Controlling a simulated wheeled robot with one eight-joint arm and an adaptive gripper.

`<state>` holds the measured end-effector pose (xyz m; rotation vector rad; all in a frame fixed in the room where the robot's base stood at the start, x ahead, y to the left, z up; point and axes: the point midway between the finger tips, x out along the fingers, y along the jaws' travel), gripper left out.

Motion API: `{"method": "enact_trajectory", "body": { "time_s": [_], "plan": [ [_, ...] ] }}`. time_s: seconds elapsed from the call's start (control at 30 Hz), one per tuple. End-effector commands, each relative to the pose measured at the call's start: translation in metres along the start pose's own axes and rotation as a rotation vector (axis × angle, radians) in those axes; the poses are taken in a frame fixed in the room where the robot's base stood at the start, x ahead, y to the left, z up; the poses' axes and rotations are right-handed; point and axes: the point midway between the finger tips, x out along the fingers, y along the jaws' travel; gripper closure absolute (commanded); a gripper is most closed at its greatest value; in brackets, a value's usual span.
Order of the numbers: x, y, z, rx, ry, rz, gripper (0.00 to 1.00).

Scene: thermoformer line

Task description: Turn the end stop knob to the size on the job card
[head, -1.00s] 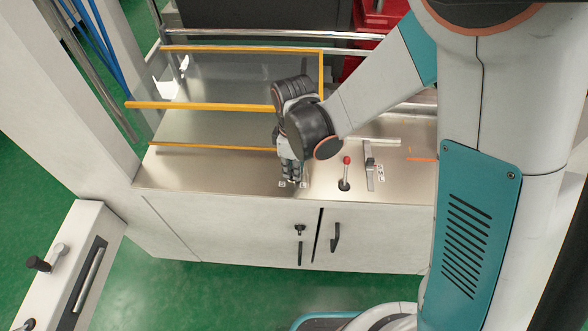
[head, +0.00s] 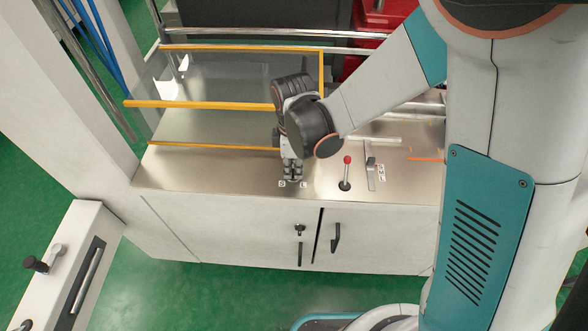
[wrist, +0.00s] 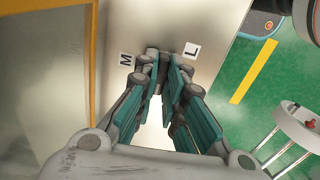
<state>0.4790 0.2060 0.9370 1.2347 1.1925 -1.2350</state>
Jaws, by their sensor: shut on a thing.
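My gripper (head: 292,174) points down at the steel top near its front edge. In the wrist view, its fingers (wrist: 161,72) are closed together on the end stop knob, which they almost wholly hide. A white label M (wrist: 126,60) lies left of the fingertips and a label L (wrist: 192,49) lies right of them. In the head view, small labels show on both sides of the fingertips, the left one (head: 282,184) reading like S. The knob's pointer is hidden, so its setting cannot be read. I cannot make out a job card.
A red-tipped lever (head: 347,172) and a slotted slide lever (head: 370,168) stand right of my gripper. A clear guard with yellow bars (head: 200,106) rises behind and to the left. Cabinet doors (head: 250,220) are below. The steel top left of my gripper is clear.

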Motion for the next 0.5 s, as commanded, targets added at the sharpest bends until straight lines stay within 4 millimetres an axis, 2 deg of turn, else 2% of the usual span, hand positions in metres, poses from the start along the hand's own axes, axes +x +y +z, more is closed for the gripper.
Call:
{"method": "enact_trajectory", "body": {
  "time_s": [0.3, 0.5],
  "plan": [
    [0.0011, 0.0, 0.0003, -0.212, 0.0, 0.0, 1.0],
    [0.0001, -0.0001, 0.0003, -0.245, 0.0, 0.0, 1.0]
  ]
}}
